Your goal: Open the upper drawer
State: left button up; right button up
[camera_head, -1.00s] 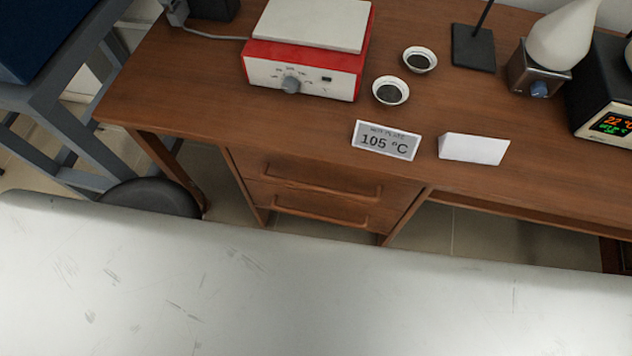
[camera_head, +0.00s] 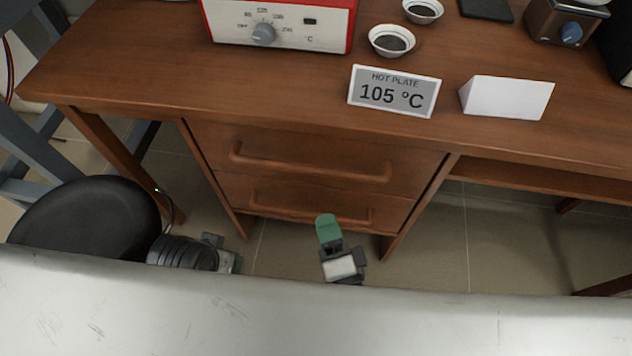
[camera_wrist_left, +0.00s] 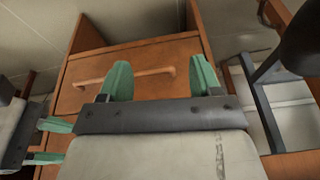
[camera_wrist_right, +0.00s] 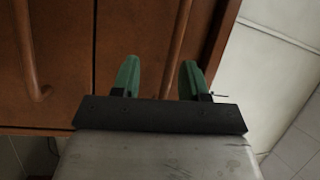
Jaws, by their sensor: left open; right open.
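The upper drawer (camera_head: 325,150) is a shut brown wooden front under the desk top in the head view, with a long bar handle (camera_head: 310,170). A similar lower drawer (camera_head: 285,198) is shut beneath it. My right gripper (camera_head: 328,225) is in front of the lower drawer, low and empty. In the right wrist view its green fingers (camera_wrist_right: 159,78) are open, with a wooden handle (camera_wrist_right: 180,45) ahead; contact cannot be told. My left gripper (camera_wrist_left: 161,78) is open and empty, facing a drawer front with a handle (camera_wrist_left: 125,78). Which drawers the wrist views show is unclear.
On the desk stand a red and white hot plate (camera_head: 280,27), small bowls (camera_head: 391,40), a "105 °C" sign (camera_head: 394,92) and a white folded card (camera_head: 507,97). A black round stool (camera_head: 85,220) is left of the drawers. Floor right of them is clear.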

aim_at(316, 168)
jog(key=shift+m+t, duration=0.5)
jog(key=shift+m, duration=0.3)
jog(key=x, duration=0.3)
jog(key=r+x, duration=0.1)
jog(key=x, duration=0.3)
jog(key=r+b+x, duration=0.1)
jog(key=x, duration=0.3)
jog(key=shift+s+d, duration=0.1)
jog(key=shift+d, duration=0.05)
pick_arm(q)
jog(key=shift+w+d+r+t, duration=0.3)
jog(key=shift+w+r+t, duration=0.4)
jog(key=shift+r+t, duration=0.15)
pick_arm(e)
grip_shut()
